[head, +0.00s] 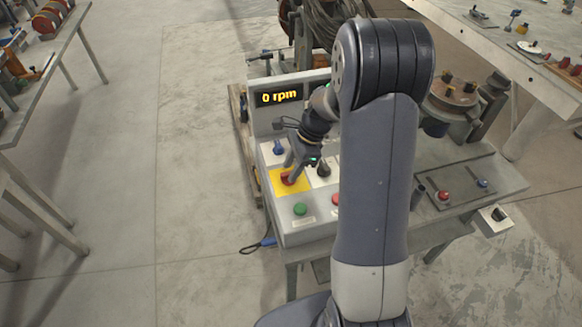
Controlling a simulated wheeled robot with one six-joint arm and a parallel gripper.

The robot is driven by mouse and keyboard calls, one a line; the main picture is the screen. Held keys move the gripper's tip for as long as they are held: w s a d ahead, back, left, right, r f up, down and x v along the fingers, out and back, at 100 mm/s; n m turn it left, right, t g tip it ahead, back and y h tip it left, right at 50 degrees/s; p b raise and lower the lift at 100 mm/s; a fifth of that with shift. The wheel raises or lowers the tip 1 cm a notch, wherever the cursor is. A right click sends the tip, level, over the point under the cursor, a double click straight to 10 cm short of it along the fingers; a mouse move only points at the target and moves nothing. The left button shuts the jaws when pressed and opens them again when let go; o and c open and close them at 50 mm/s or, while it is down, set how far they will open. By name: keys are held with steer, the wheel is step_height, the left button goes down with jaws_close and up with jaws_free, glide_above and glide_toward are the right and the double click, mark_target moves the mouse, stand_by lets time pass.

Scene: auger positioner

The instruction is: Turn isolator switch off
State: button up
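The isolator switch (287,181) is a red knob on a yellow plate (276,179) at the left of the white control panel (291,229). My gripper (289,173) points down at the knob, with its fingertips at or just above it. The fingers cover part of the knob, so its exact angle is hard to read. At this size I cannot tell whether the fingers are closed on the knob or apart from it. A display (279,96) behind the panel reads 0 rpm.
A blue knob (278,148), a black knob (323,170), a green button (300,209) and a red button (336,199) sit close around the switch. My arm hides the panel's right part. Tables stand at left and upper right. The floor at left is clear.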

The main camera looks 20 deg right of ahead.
steer(key=shift+a+f, duration=0.15)
steer(key=shift+f, duration=0.3)
jaws_close()
